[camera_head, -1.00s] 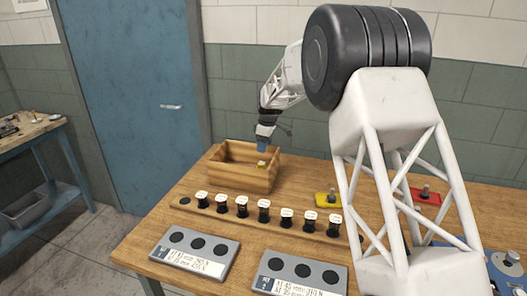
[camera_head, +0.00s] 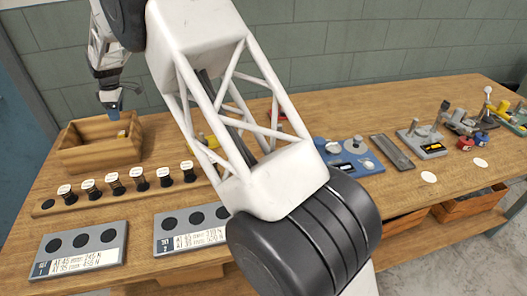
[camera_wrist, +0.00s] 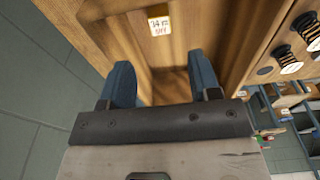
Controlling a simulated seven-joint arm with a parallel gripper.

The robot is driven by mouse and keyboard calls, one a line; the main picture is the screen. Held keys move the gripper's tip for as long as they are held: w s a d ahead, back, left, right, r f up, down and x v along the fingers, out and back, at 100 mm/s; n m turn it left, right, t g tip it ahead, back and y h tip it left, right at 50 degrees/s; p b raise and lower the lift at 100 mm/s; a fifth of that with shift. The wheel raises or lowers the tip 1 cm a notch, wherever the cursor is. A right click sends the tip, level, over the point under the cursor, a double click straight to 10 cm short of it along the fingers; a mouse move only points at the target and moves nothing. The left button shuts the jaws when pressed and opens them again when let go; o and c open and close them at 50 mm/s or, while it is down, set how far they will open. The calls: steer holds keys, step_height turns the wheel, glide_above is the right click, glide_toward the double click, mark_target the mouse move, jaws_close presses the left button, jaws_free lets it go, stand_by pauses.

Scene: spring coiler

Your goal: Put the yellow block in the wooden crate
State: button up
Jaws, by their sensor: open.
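The wooden crate (camera_head: 98,155) stands at the left back of the workbench; its walls also show in the wrist view (camera_wrist: 222,40). A small yellow block with a white printed face (camera_wrist: 159,24) is inside the crate in the wrist view, beyond my fingertips. In the head view it is a small yellowish patch (camera_head: 122,133) inside the crate. My gripper (camera_head: 112,106) is above the crate's far side. In the wrist view its blue fingers (camera_wrist: 162,80) are apart with nothing between them.
A rack (camera_head: 115,192) with several spools is in front of the crate. Two grey plates with round holes, one at the left (camera_head: 85,247) and one further right (camera_head: 188,230), lie nearer. A yellow fixture (camera_head: 210,142) is partly hidden behind my arm. Blue equipment (camera_head: 350,163) stands to the right.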

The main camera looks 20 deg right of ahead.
steer(key=s+d+r+m+t, duration=0.1)
steer(key=s+d+r+m, duration=0.2)
steer(key=s+d+r, duration=0.45)
steer(key=s+d+r+m, duration=0.35)
steer(key=s+d, duration=0.55)
steer(key=d, duration=0.4)
steer(key=s+d+r+m+t, duration=0.1)
steer(key=s+d+r+m, duration=0.2)
steer(key=s+d+r, duration=0.6)
steer(key=s+d+f+m, duration=0.2)
steer(key=s+d, duration=0.4)
steer(key=s, duration=0.4)
steer(key=s+d+f+m+h, duration=0.1)
steer(key=s+d+f+m, duration=0.2)
steer(key=s, duration=0.8)
steer(key=s+d+f+m, duration=0.3)
steer(key=s+d, duration=0.5)
steer(key=s, duration=0.3)
steer(key=shift+s+d+m+t, duration=0.25)
steer(key=shift+d+m+t, duration=0.05)
steer(key=shift+m, duration=0.05)
steer(key=shift+f+h, duration=0.1)
steer(key=shift+h, duration=0.2)
